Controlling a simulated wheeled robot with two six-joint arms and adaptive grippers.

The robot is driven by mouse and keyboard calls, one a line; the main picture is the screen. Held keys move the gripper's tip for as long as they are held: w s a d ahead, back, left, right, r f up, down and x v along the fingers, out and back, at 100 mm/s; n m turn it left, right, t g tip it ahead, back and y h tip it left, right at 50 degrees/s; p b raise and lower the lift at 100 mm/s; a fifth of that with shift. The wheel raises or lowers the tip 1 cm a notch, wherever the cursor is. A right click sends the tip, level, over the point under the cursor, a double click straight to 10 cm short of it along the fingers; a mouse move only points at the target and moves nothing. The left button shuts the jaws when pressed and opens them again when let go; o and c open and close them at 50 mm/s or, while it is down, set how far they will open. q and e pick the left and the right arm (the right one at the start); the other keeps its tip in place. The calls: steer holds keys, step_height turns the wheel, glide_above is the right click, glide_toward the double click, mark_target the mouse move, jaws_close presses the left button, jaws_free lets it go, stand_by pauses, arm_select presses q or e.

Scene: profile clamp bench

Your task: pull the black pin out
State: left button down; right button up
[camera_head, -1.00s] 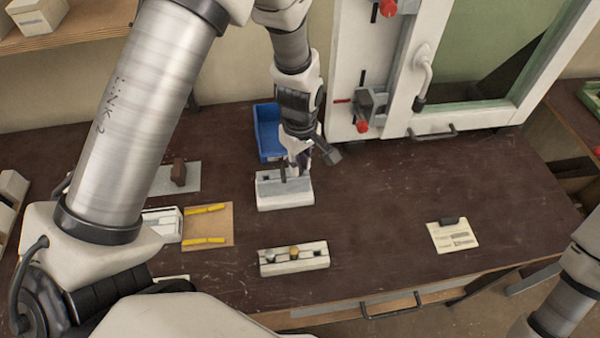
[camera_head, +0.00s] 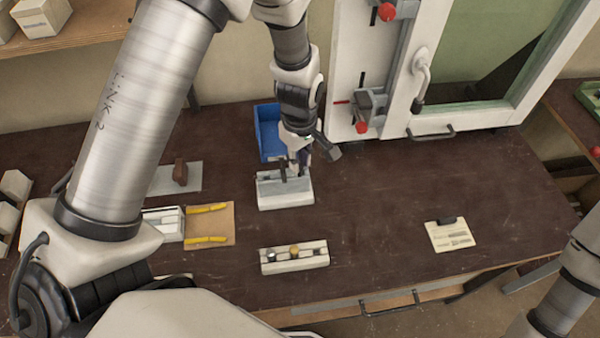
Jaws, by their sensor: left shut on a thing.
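My left gripper (camera_head: 298,162) points down at the white block with a grey top (camera_head: 285,195) in the middle of the bench, in front of the blue bin. It is shut on a small dark piece at the top of this block, which looks like the black pin (camera_head: 283,172). The fingers and wrist partly hide the pin, so I cannot tell how deep it sits. My right arm shows at the lower right edge; its gripper is out of view.
A blue bin (camera_head: 267,132) stands just behind. A second white block (camera_head: 294,258) with a yellow knob lies in front. A tan board with yellow strips (camera_head: 210,225) lies to the left, a clipped card (camera_head: 450,234) to the right. A white cabinet (camera_head: 400,118) stands behind. The bench's right middle is clear.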

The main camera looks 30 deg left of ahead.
step_height(320, 180, up, 7)
steer(key=p, duration=0.7)
steer(key=shift+r, duration=0.2)
